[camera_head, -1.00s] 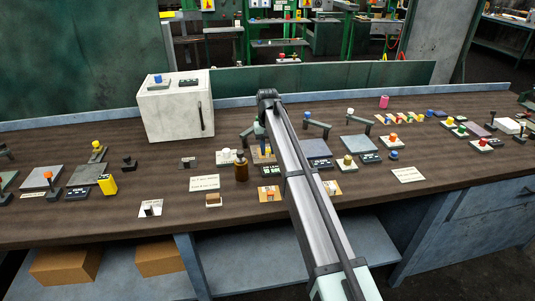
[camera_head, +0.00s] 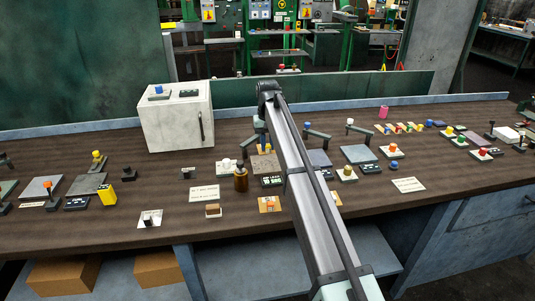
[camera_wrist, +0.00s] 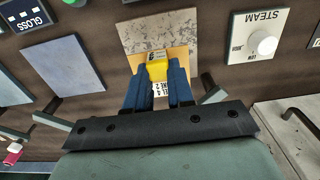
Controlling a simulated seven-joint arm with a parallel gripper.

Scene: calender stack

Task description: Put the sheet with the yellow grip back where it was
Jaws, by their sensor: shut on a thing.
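My gripper (camera_wrist: 162,82) has blue fingers and is shut on the yellow grip (camera_wrist: 157,69) in the wrist view. An orange sheet (camera_wrist: 178,59) shows behind the grip, partly hidden by it and the fingers. A speckled grey plate (camera_wrist: 160,30) lies just beyond the sheet in that view. In the head view my gripper (camera_head: 264,146) is above the far edge of that plate (camera_head: 265,167), largely hidden by my arm. I cannot tell whether the sheet touches the plate.
A white panel marked STEAM (camera_wrist: 279,22) with a white knob stands right of the plate, and a blue-grey plate (camera_wrist: 62,66) lies left. A white cabinet (camera_head: 172,122) stands behind left.

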